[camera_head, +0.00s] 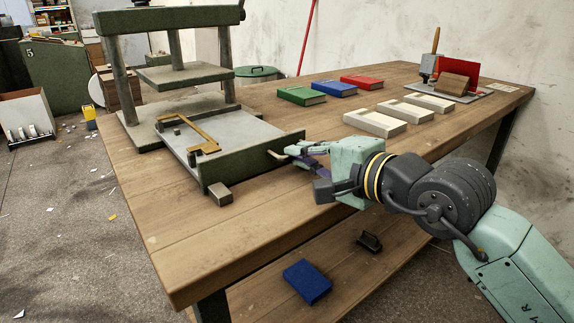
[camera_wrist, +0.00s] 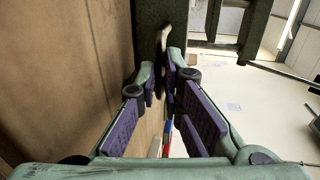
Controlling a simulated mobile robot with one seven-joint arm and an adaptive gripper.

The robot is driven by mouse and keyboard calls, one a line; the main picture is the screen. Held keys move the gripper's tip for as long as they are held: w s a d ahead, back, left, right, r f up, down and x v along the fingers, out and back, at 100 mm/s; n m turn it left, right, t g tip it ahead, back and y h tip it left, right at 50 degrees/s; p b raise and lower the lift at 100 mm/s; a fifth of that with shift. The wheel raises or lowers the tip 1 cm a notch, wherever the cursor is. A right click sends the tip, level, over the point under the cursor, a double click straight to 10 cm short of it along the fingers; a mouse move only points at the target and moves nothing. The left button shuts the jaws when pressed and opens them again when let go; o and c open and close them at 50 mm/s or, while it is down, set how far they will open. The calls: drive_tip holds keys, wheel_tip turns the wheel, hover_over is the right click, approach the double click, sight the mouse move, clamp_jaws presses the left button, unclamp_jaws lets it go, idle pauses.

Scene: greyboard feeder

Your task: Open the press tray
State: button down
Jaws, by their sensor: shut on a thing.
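The press tray (camera_head: 240,135) is a grey plate with a dark green front panel, and it sticks out from the green press (camera_head: 190,73) toward the table's front. A brass angle piece (camera_head: 190,132) lies on it. My gripper (camera_head: 291,151) is at the front panel from the right, with its fingers shut on the tray's handle (camera_head: 277,155). In the wrist view, the pale curved handle (camera_wrist: 163,40) runs from the dark green panel to between the purple-padded fingers (camera_wrist: 162,83). The fingers hide part of the handle.
A blue book (camera_head: 307,281) lies on the lower shelf. The table's front left is clear.

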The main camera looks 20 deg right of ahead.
drive_tip(key=shift+f+b+v, duration=0.15)
drive_tip(key=shift+b+v, duration=0.2)
drive_tip(key=shift+v, duration=0.35)
drive_tip(key=shift+f+b+v, duration=0.15)
drive_tip(key=shift+b+v, duration=0.15)
drive_tip(key=shift+v, duration=0.35)
drive_tip(key=c, duration=1.7)
unclamp_jaws()
